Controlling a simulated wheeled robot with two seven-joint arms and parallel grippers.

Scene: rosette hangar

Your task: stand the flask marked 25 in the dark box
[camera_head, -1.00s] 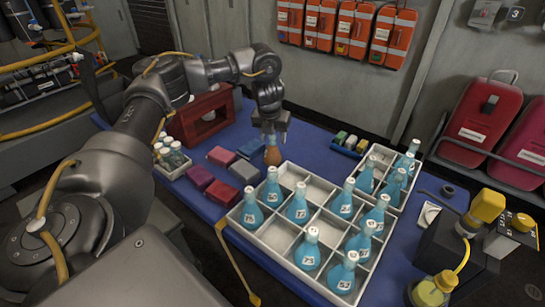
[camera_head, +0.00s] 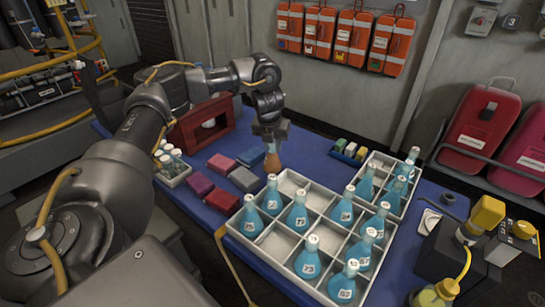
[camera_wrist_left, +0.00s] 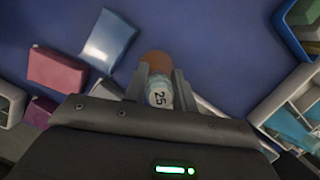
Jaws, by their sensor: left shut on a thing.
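My left gripper (camera_head: 271,142) is shut on the orange-brown flask (camera_head: 272,162) and points down at the far edge of the large tray. In the left wrist view the flask (camera_wrist_left: 156,62) sits between my fingers (camera_wrist_left: 160,80), its white part marked 25 facing the camera. I cannot tell whether its base touches the table. A dark red box (camera_head: 188,137) with an opening stands at the back left of the table, left of the gripper. A blackish box (camera_head: 437,252) is at the right, by a yellow device. I cannot tell which is the dark box. My right gripper is out of view.
The large white tray (camera_head: 262,250) and a smaller white tray (camera_head: 379,159) hold several blue flasks. Red, blue and grey blocks (camera_head: 221,162) lie left of the flask. A vial rack (camera_head: 176,179) stands further left. Blue table (camera_head: 310,150) shows bare behind the flask.

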